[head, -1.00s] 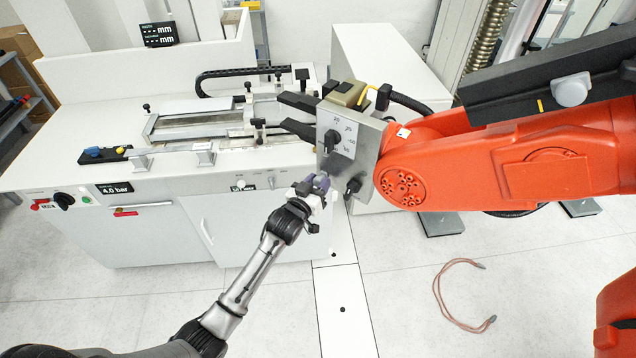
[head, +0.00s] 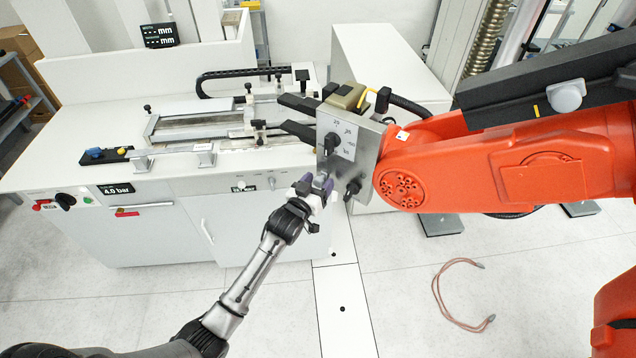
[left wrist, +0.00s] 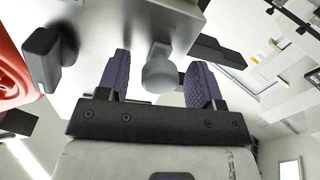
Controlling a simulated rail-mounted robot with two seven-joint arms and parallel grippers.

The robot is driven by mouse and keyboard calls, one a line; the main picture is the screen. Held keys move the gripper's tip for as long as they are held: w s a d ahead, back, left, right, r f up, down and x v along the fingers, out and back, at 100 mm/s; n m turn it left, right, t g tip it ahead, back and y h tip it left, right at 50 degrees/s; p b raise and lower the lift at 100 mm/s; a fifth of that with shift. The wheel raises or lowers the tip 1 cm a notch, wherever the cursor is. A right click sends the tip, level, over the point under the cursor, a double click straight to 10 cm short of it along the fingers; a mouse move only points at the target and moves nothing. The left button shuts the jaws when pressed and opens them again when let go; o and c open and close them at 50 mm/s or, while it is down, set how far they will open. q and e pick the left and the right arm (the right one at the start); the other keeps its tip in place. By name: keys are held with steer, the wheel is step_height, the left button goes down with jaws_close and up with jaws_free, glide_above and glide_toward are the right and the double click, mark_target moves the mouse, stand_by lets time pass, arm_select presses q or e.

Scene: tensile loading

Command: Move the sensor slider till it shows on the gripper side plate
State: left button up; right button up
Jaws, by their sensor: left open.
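The grey gripper side plate (head: 366,152) stands at the end of the orange arm. It carries a white scale label (head: 349,134), a black pointer knob (head: 331,143) and a lower black knob (head: 352,187). My left gripper (head: 320,184) is at the plate's lower left edge. In the left wrist view, its purple fingers (left wrist: 158,82) are open, one on each side of a rounded grey knob (left wrist: 160,72) on the plate. I cannot tell whether they touch it. A dark knob (left wrist: 48,60) is further left. I cannot tell which part is the sensor slider.
The orange arm (head: 500,160) fills the right side. Behind my left gripper is a white bench (head: 80,170) with a metal fixture (head: 195,122) and a display (head: 159,36). A looped cable (head: 437,292) lies on the floor.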

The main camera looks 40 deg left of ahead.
arm_select(q)
steer(key=s+d+b, duration=0.1)
steer(key=s+d, duration=0.1)
steer(key=s, duration=1.1)
steer(key=shift+s+d+b, duration=0.2)
steer(key=shift+s+b, duration=0.15)
steer(key=shift+b, duration=0.05)
steer(key=shift+f, duration=0.1)
stand_by(0.9)
steer(key=s+f+g, duration=0.2)
steer(key=s+f, duration=0.2)
steer(key=f, duration=0.2)
steer(key=s+d+f+m+g+h, duration=0.2)
steer(key=s+d+g, duration=0.1)
steer(key=s+d, duration=0.35)
steer(key=s+d+f+m+g+h, duration=0.1)
steer(key=s+d+f+g+h, duration=0.1)
steer(key=s+d, duration=0.45)
steer(key=s+f+m+g, duration=0.2)
steer(key=s+g, duration=0.5)
steer(key=s, duration=0.1)
steer(key=shift+s+d+f+m+y, duration=0.3)
steer(key=shift+d+f+m, duration=0.05)
steer(key=shift+m, duration=0.05)
